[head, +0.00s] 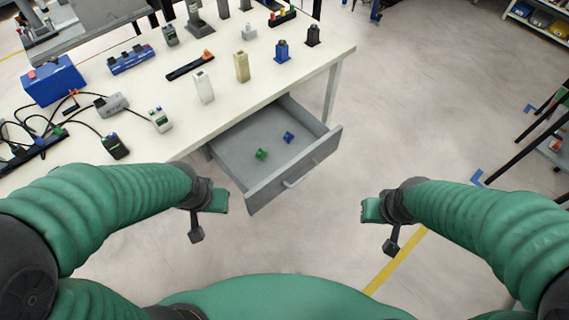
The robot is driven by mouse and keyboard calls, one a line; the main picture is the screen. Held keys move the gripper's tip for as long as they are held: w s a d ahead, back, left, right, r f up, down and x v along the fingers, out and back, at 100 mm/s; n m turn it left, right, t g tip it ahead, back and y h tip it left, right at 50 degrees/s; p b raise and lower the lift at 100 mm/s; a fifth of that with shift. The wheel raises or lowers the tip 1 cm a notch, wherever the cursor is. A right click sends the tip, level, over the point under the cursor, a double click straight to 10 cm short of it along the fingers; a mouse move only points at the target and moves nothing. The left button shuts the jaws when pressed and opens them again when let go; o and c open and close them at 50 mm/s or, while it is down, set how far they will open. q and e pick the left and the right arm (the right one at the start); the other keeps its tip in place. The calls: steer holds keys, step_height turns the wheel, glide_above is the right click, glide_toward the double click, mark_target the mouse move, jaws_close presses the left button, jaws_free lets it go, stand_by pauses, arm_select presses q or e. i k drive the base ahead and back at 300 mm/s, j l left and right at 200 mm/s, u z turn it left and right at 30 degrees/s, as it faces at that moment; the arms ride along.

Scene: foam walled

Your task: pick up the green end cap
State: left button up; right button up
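A small green piece, which looks like the green end cap (261,154), lies on the floor of the open grey drawer (255,184), left of its middle. A similar blue piece (289,137) lies farther back and to the right in the same drawer. My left gripper (214,204) is outside the drawer, to the left of its front panel and apart from the green piece. My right gripper (374,211) is over the floor, to the right of the drawer. The fingers of both are too small and dark to tell whether they are open or shut. Nothing is seen held in either.
The drawer hangs out from under the white table (270,84); its front panel and handle (297,182) face me. The tabletop holds blocks, power strips, a blue box (53,80) and cabled devices. The floor right of the drawer is clear. A dark-legged stand (531,130) is at far right.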

mark_target(261, 154)
steer(key=i+l, duration=0.25)
steer(key=i+l+u, duration=0.25)
steer(key=u, duration=0.15)
steer(key=i+l+u, duration=0.55)
steer(key=l+u, duration=0.3)
steer(key=u, duration=0.8)
